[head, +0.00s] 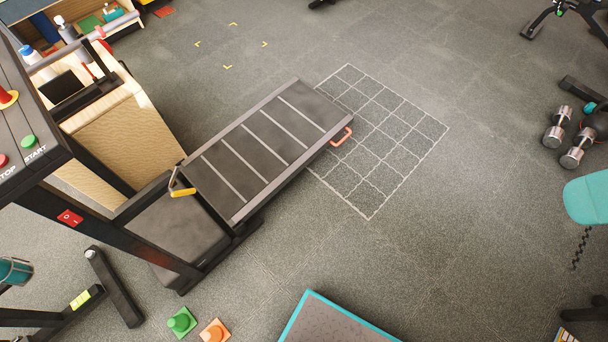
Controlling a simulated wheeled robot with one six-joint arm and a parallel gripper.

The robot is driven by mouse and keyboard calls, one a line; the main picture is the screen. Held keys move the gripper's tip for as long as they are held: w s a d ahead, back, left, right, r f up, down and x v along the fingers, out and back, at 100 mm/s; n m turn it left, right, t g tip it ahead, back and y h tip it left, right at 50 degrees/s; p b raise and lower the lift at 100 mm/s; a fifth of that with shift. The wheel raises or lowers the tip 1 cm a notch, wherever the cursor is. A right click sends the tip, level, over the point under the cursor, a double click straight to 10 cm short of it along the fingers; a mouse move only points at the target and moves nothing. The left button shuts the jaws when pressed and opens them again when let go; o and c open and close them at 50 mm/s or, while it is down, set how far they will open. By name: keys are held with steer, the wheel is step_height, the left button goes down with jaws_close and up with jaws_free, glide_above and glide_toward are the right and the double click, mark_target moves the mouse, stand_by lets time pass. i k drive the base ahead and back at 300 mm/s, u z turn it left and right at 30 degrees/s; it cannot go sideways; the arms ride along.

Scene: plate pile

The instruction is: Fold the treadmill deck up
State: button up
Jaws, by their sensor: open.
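The treadmill deck (265,148) is a dark panel with several light cross stripes. It extends toward the upper right from the treadmill base (178,235) and looks folded down, low over the floor. A pink-red handle (342,137) is on its far end. A yellow-ended lever (182,191) is beside the deck's near end. The treadmill console (40,125) at the left edge has a green START button (28,141) and a red STOP button (3,160). A red rocker switch (70,217) is on the dark frame. My gripper is not in view.
A white floor grid (405,165) lies partly under the deck's far end. A wooden cabinet (125,125) stands behind the treadmill. Dumbbells (557,127) lie right. The middle-right floor is clear.

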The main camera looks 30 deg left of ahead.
mark_target(239, 170)
steer(key=k, duration=0.7)
steer(key=u, duration=1)
steer(key=i, duration=1)
steer(key=u, duration=0.3)
steer(key=k, duration=0.3)
steer(key=z, duration=0.8)
steer(key=i, duration=1.3)
steer(key=u, duration=0.75)
